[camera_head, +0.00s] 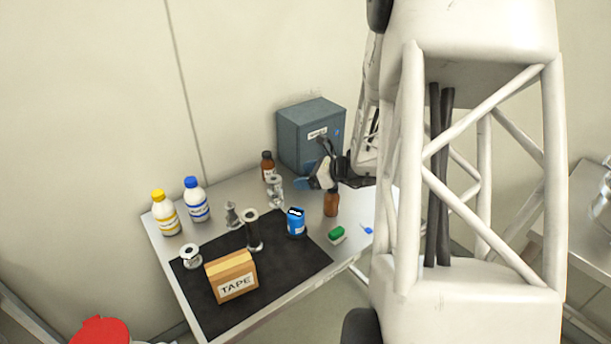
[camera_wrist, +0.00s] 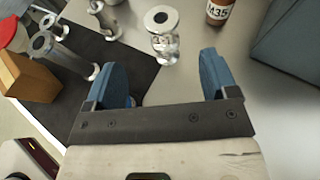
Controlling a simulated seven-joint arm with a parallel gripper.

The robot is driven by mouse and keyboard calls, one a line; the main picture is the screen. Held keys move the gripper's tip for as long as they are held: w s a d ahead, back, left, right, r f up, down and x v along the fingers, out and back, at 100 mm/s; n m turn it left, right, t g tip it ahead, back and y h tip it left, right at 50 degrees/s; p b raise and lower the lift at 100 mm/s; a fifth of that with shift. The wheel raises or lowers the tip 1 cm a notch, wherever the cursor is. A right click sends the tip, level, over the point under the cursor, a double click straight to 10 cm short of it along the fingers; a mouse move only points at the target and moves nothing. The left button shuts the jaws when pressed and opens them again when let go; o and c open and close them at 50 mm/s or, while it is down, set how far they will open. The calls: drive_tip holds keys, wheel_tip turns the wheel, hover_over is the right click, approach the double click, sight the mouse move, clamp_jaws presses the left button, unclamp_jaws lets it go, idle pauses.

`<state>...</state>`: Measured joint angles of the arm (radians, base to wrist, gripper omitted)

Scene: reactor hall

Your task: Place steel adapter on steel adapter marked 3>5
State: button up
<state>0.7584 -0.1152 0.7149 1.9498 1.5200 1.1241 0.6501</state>
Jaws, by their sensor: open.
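A steel adapter (camera_head: 275,192) with a round top flange stands upright on the bare tabletop behind the black mat. It also shows in the wrist view (camera_wrist: 164,40), just ahead of the gap between my blue fingers. My gripper (camera_head: 308,182) is open and empty, to the right of this adapter; the fingers also show in the wrist view (camera_wrist: 161,68). Other steel adapters stand on or by the mat: a short flanged one (camera_head: 192,256), a narrow one (camera_head: 232,216) and a tall dark-bodied one (camera_head: 254,232). No 3>5 marking is readable in either view.
A TAPE box (camera_head: 232,275) stands on the black mat (camera_head: 290,268). A grey-blue cabinet (camera_head: 312,137) stands at the back, with a brown bottle (camera_head: 267,165) beside it. Another brown bottle (camera_head: 331,203), a blue container (camera_head: 296,222) and two white bottles (camera_head: 197,200) stand around the table.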

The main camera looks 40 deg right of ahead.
drive_tip(key=s+a+r+n+g, duration=0.4)
drive_tip(key=a+r+n, duration=0.25)
drive_tip(key=a, duration=0.45)
drive_tip(key=s+a+r+n+g, duration=0.45)
drive_tip(key=a+n, duration=0.25)
drive_tip(key=a, duration=0.4)
drive_tip(key=s+a+r+n+h, duration=0.3)
drive_tip(key=s+a+r+n, duration=0.1)
drive_tip(key=s+n, duration=0.3)
drive_tip(key=s+a+r+n+h, duration=0.3)
drive_tip(key=s+a+n+h, duration=0.1)
drive_tip(key=s+n, duration=0.4)
drive_tip(key=s, duration=0.2)
drive_tip(key=shift+s+a+r+h, duration=0.25)
drive_tip(key=shift+s+r+h, duration=0.05)
drive_tip(key=shift+s+r, duration=0.1)
